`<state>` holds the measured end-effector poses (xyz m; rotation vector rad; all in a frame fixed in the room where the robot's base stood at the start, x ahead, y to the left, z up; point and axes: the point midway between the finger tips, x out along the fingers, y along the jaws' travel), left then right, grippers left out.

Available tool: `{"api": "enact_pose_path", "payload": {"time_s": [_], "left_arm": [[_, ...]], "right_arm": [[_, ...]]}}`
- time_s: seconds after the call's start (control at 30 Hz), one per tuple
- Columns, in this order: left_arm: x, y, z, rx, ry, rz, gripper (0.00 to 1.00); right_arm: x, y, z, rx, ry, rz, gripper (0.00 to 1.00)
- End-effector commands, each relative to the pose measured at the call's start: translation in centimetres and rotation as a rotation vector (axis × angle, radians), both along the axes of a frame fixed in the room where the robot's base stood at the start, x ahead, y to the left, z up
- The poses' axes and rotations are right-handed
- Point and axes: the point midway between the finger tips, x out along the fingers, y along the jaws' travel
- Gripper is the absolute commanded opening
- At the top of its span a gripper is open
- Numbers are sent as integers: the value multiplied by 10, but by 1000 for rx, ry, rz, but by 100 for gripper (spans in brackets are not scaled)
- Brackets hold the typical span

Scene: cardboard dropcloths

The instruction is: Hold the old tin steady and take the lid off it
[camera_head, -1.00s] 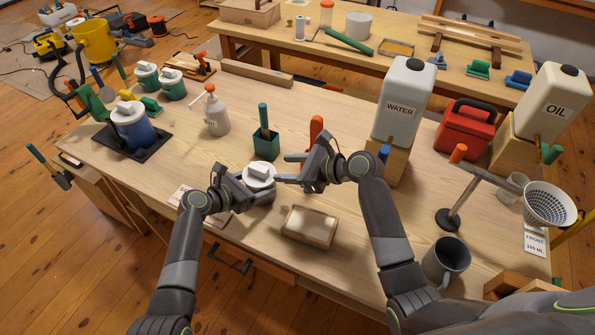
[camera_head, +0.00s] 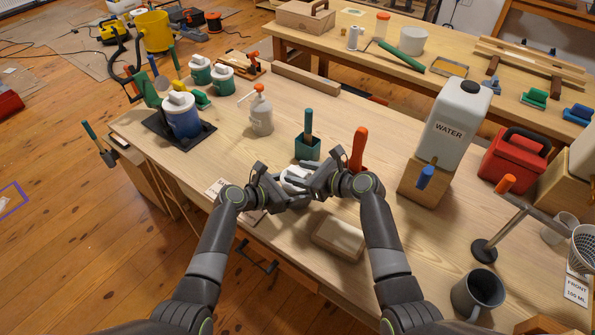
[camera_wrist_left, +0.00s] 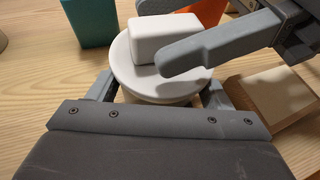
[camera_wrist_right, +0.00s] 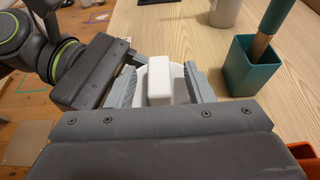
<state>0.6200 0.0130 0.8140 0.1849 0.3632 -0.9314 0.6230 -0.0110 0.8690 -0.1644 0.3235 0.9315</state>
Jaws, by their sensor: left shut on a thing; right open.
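The tin (camera_wrist_left: 157,99) is a pale round can, mostly hidden between the fingers of my left gripper (camera_wrist_left: 157,90), which is shut on its body. Its white round lid (camera_wrist_left: 124,66) is on top and carries a white block-shaped handle (camera_wrist_left: 163,37). My right gripper (camera_wrist_right: 162,86) is open, with one finger on each side of the handle (camera_wrist_right: 158,80). In the head view the lid (camera_head: 295,176) shows between my left gripper (camera_head: 289,193) and right gripper (camera_head: 312,186). I cannot tell whether the right fingers touch the handle.
A teal holder (camera_head: 307,147) and an orange-handled tool (camera_head: 359,147) stand just behind the tin. A shallow wooden box (camera_head: 338,238) lies in front to the right. A pump bottle (camera_head: 261,115) is behind left; the water container (camera_head: 452,128) stands right.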

Motion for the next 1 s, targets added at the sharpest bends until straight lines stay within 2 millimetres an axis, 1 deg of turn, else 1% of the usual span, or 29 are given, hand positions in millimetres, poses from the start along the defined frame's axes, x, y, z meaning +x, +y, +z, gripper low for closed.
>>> {"api": "enact_pose_path", "payload": {"time_s": [0.1, 0.2, 0.5, 0.87, 1.0], "left_arm": [[0, 0, 0, 0, 0, 1, 32], [0, 0, 0, 0, 0, 1, 32], [0, 0, 0, 0, 0, 1, 32], [0, 0, 0, 0, 0, 1, 32], [0, 0, 0, 0, 0, 1, 32]], "right_arm": [[4, 8, -3, 0, 1, 2, 47], [6, 10, -4, 0, 0, 1, 47], [7, 11, -5, 0, 0, 1, 47], [7, 11, -5, -1, 0, 1, 0], [7, 10, -5, -1, 0, 0, 0]]}}
